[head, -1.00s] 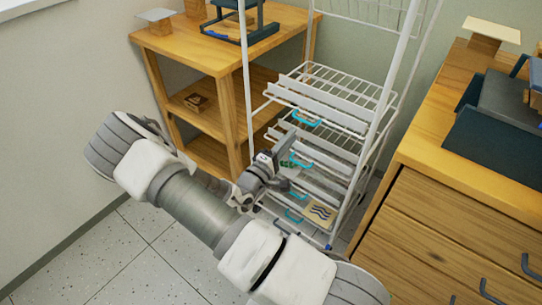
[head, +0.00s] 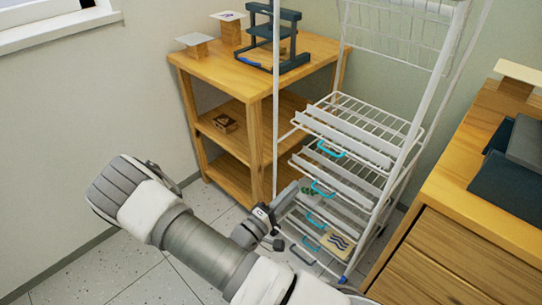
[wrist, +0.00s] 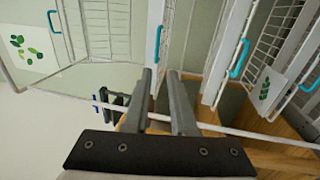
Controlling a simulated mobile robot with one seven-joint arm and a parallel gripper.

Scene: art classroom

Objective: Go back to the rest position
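My gripper (head: 285,198) is in front of the lower shelves of the white wire rack (head: 352,118), near its left front post. In the wrist view the two grey fingers of my gripper (wrist: 161,73) stand apart with nothing between them. My arm reaches in from the bottom of the head view, bent at the left. The head view does not clearly show whether the fingertips touch the rack.
The rack has several shelves with teal handles, a wave-print card (head: 336,243) and a leaf-print card (wrist: 28,50). A wooden shelf unit (head: 183,68) stands behind left, a wooden drawer cabinet (head: 445,250) at right. Bare floor (head: 140,285) lies at lower left.

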